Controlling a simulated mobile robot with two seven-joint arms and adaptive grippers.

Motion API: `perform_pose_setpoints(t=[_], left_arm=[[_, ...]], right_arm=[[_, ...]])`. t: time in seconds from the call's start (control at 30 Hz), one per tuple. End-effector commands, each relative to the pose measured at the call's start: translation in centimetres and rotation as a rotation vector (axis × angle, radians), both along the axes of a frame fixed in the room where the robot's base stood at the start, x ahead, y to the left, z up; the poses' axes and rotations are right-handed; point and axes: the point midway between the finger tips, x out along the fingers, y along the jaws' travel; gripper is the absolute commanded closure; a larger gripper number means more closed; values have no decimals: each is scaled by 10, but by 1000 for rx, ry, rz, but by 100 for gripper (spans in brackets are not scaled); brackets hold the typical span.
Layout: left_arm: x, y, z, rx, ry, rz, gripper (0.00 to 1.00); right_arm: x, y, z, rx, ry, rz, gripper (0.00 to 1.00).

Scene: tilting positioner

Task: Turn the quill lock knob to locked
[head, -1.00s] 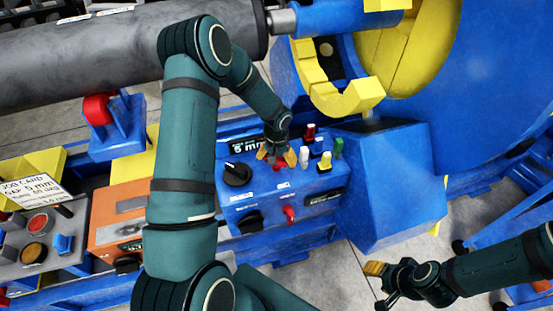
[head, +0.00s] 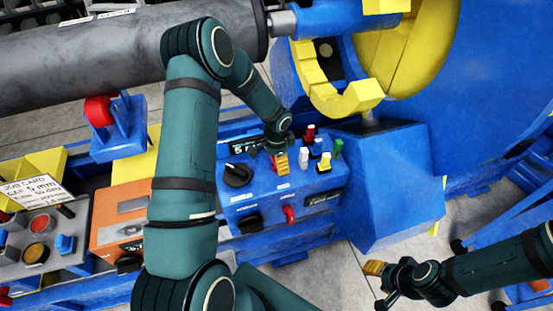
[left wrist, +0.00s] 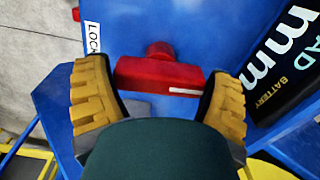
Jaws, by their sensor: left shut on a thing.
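The red quill lock knob (left wrist: 160,72) shows in the left wrist view as a crossbar with a rounded hub and a white line towards its right end. In the head view my left gripper (head: 281,163) is at the blue control panel (head: 262,197) and hides the knob. My right gripper (head: 376,269) is away at the lower right, its opening unclear.
A black display (left wrist: 290,62) is right of the held knob. A blue housing (head: 390,185) stands to the right.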

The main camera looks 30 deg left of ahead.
Motion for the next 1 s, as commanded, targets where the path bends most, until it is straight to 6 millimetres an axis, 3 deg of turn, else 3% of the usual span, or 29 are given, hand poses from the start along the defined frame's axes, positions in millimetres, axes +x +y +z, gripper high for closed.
perform_pose_setpoints(t=[0.3, 0.77, 0.8, 0.83, 1.0], left_arm=[[0, 1, 0, 1, -1, -98, 53], [0, 1, 0, 1, 0, -114, 53], [0, 1, 0, 1, 0, -114, 11], [0, 1, 0, 1, 0, -114, 1], [0, 0, 0, 1, -1, -113, 0]], right_arm=[[-1, 0, 2, 0, 1, 0, 53], [-1, 0, 2, 0, 1, 0, 53], [0, 0, 2, 0, 1, 0, 53], [0, 0, 2, 0, 1, 0, 53], [0, 0, 2, 0, 1, 0, 53]])
